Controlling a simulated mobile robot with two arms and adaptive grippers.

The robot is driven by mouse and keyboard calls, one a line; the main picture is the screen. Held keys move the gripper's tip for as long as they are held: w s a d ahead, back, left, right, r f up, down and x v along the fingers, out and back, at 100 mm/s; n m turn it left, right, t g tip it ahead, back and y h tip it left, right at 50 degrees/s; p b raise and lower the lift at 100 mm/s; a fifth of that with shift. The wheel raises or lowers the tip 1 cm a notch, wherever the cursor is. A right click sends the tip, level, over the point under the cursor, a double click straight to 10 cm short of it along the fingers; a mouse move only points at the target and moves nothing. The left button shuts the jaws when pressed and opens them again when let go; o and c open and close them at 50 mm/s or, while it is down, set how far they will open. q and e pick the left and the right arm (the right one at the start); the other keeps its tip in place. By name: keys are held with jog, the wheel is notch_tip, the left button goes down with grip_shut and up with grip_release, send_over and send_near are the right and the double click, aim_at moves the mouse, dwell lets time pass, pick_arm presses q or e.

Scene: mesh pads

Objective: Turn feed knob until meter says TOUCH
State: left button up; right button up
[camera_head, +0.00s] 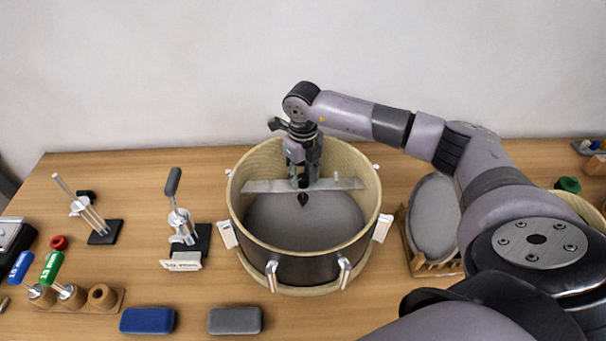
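A round wooden drum (361,238) with a grey mesh bottom stands in the middle of the table. A flat metal bar (345,184) spans it, and a dark pointed tip (303,199) hangs below the bar's middle. My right gripper (304,178) points down at the middle of the bar, where the feed knob would be. Its fingers hide the knob, so I cannot tell whether they are closed on it or apart around it. No meter reading TOUCH can be made out. My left gripper is not in view.
A lever clamp (181,222) with a small card (181,265) stands left of the drum; another metal stand (90,217) is farther left. Blue (147,320) and grey (234,320) pads lie in front. A rack (436,266) holding a mesh disc stands at right, near my arm.

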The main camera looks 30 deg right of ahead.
aim_at(303, 177)
notch_tip(303, 177, up, 12)
dwell(0.5)
dwell(0.3)
